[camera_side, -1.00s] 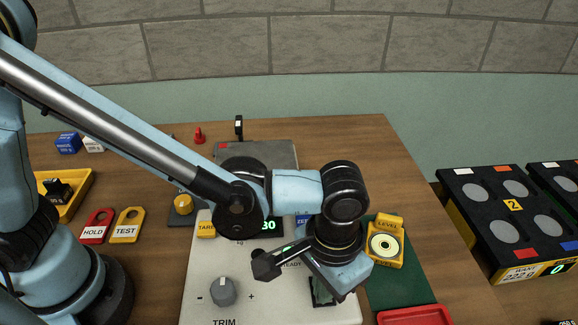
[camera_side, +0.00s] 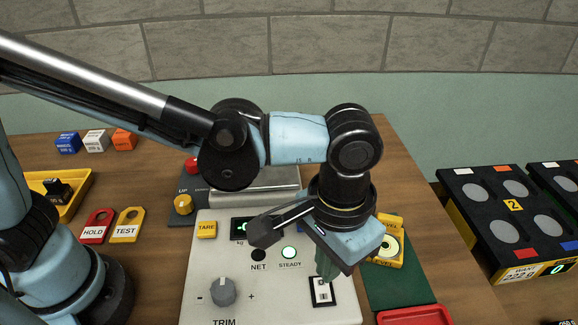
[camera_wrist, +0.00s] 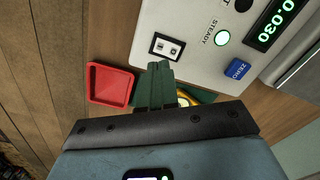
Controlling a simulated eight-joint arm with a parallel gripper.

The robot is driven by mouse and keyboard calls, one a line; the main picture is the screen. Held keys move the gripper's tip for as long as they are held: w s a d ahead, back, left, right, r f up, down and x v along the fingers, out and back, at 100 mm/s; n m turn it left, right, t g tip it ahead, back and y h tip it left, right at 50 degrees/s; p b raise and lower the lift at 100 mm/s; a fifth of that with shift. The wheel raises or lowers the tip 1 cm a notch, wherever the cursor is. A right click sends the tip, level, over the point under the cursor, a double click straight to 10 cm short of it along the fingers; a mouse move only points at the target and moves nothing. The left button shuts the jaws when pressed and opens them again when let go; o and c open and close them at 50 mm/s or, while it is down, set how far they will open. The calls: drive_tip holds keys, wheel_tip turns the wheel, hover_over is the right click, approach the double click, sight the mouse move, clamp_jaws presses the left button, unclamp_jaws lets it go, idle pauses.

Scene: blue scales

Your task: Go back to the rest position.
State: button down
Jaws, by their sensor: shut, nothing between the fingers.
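My gripper (camera_side: 325,272) hangs over the front right of the white scale panel (camera_side: 250,300), its green fingers pointing down and closed together with nothing between them. In the side view the fingertips appear just above the rocker switch (camera_side: 321,291); any gap is hard to judge. In the wrist view the shut fingers (camera_wrist: 158,68) point toward the same switch (camera_wrist: 167,47), which shows clear beyond the tips. The green STEADY lamp (camera_side: 289,253) is lit, and the wrist view shows the display (camera_wrist: 266,25) reading about 0.030, its left end cut off.
HOLD (camera_side: 96,226) and TEST (camera_side: 126,225) tags lie left. A black rack (camera_side: 510,220) stands right. The air above is open.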

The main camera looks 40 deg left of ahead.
drive_tip(key=shift+r, duration=0.35)
drive_tip(key=w+a+r+n+t, duration=0.1)
drive_tip(key=a+t, duration=0.1)
drive_tip(key=a, duration=0.7)
drive_tip(key=w+a+n+t, duration=0.1)
drive_tip(key=a+t, duration=0.1)
drive_tip(key=a, duration=0.8)
drive_tip(key=a+r+n+t, duration=0.1)
drive_tip(key=a+t, duration=0.2)
drive_tip(key=a, duration=0.7)
drive_tip(key=shift+w+a+r, duration=0.1)
drive_tip(key=shift+w+r, duration=0.25)
drive_tip(key=shift+w, duration=0.05)
